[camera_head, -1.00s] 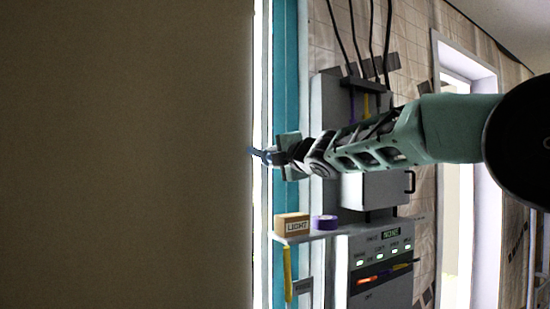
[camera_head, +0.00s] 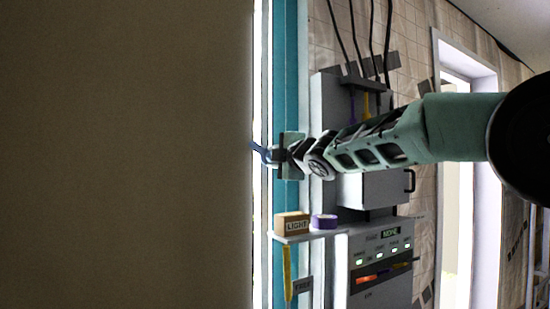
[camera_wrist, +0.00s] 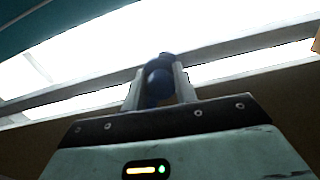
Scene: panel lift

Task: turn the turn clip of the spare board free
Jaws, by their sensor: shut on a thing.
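The turn clip (camera_head: 260,152) is a small blue piece at the right edge of a large brown board (camera_head: 125,155) in the head view. I take this board to be the spare board. In the wrist view the clip shows as a dark blue rounded knob (camera_wrist: 159,82) between my fingers. My gripper (camera_head: 272,155) is shut on it; it also shows in the wrist view (camera_wrist: 160,88). The clip slants down to the right in the head view. Whether it still overlaps the board edge I cannot tell.
A shelf (camera_head: 300,237) below my gripper bears a box marked LIGHT (camera_head: 292,224) and a purple roll (camera_head: 324,221). A grey cabinet (camera_head: 380,270) with lit displays stands below right. A teal upright strip (camera_head: 286,100) runs behind my gripper. A doorway stands at the right.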

